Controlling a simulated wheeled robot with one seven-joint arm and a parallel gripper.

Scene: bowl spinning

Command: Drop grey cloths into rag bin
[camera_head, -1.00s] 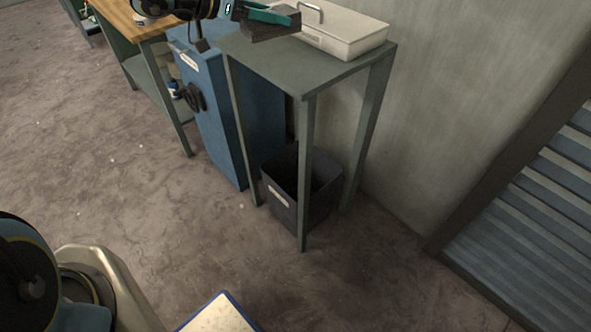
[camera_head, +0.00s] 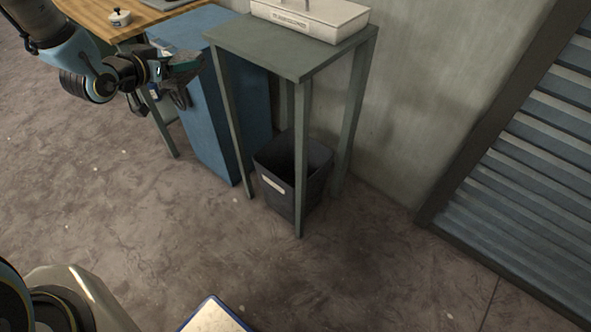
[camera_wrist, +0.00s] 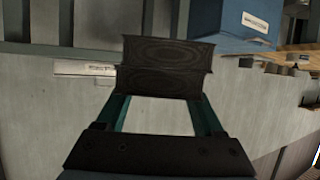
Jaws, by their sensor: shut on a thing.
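My gripper (camera_head: 172,66) is at the upper left of the head view, in front of the blue cabinet and left of the green-grey table. It is shut on a dark grey cloth (camera_wrist: 165,52), which appears as a folded block across the fingertips in the wrist view. In the head view the cloth (camera_head: 187,64) is small and dark against the cabinet. The rag bin (camera_head: 282,197), a black open-topped box with a pale label, stands on the floor under the table. Its inside is dark, so I cannot tell what is in it. My gripper is above and left of the bin, apart from it.
The table (camera_head: 285,50) overhangs the bin, with a leg (camera_head: 301,150) in front of it. A pale lidded tray (camera_head: 315,20) sits on top. The blue cabinet (camera_head: 225,125) is left of the bin. A wooden bench (camera_head: 100,15) stands further left.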

